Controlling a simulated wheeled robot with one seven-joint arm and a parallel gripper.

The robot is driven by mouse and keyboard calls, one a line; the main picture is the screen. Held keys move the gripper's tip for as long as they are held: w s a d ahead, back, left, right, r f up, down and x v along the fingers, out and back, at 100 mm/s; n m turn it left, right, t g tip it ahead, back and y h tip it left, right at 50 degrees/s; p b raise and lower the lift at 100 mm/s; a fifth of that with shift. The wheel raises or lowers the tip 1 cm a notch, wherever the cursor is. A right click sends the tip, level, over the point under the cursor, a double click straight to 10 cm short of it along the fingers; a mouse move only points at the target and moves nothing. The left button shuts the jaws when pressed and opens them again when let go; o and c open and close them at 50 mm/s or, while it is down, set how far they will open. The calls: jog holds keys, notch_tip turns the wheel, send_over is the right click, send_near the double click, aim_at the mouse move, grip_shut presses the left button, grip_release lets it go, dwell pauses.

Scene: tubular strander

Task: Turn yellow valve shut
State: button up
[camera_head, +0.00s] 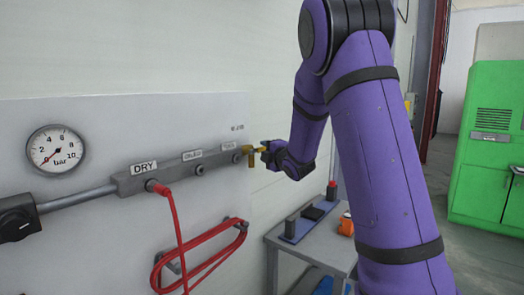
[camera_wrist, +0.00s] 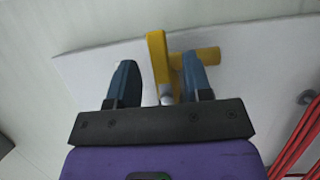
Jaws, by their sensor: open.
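The yellow valve (camera_head: 251,155) sits at the right end of a grey pipe manifold on a white wall panel. In the wrist view the yellow valve handle (camera_wrist: 157,58) stands between my gripper's two fingers, with a yellow stub reaching to the right behind the right finger. My gripper (camera_head: 264,153) is at the valve from the right; it also shows in the wrist view (camera_wrist: 158,82). Its fingers are open, with a clear gap between the left finger and the handle. The handle is closer to the right finger; whether they touch I cannot tell.
A pressure gauge (camera_head: 55,148) and a black knob (camera_head: 18,218) are at the left. A red hose (camera_head: 205,250) hangs below the manifold (camera_head: 180,173). A grey table (camera_head: 318,246) with small items stands below my arm. A green cabinet (camera_head: 488,145) is at the right.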

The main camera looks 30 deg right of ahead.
aim_at(263, 149)
jog(key=shift+w+d, duration=0.1)
jog(key=shift+w, duration=1.4)
grip_shut()
